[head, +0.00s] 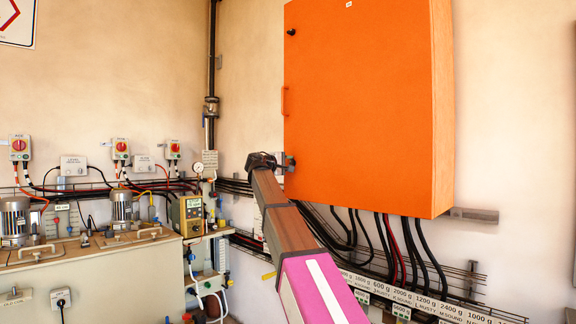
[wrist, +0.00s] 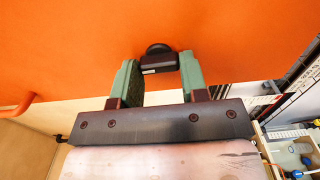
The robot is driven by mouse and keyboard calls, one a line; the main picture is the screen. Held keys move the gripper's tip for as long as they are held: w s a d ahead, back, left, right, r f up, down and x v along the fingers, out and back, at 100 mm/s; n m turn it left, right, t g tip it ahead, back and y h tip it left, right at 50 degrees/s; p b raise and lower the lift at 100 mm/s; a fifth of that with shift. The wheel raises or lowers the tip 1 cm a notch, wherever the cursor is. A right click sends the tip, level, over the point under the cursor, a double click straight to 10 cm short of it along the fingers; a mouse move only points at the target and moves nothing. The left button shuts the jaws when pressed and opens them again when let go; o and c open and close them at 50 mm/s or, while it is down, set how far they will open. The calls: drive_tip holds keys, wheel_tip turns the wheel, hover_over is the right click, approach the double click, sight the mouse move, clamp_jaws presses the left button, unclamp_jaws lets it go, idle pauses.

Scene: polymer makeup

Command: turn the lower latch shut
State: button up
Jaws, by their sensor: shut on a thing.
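The orange cabinet (head: 360,100) hangs on the wall with its door flush against the body. The lower latch is a small black knob with a bar (wrist: 158,62), seen in the wrist view on the orange door. My gripper (wrist: 160,70) has its two green fingers on either side of the bar, shut on it, with the bar lying across between them. In the head view my gripper (head: 288,162) is at the door's lower left edge, and the arm and gripper hide the lower latch. The upper latch (head: 291,32) is a black knob near the door's top left.
An orange door handle (head: 284,100) sticks out between the latches; it also shows in the wrist view (wrist: 18,108). Black and red cables (head: 400,250) hang below the cabinet. A bench with motors (head: 122,208) and a yellow meter (head: 188,214) stand at left.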

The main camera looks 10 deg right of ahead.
drive_tip(key=o, duration=0.9)
drive_tip(key=shift+a, duration=0.1)
drive_tip(key=v, duration=1)
drive_tip(key=shift+s+a, duration=0.25)
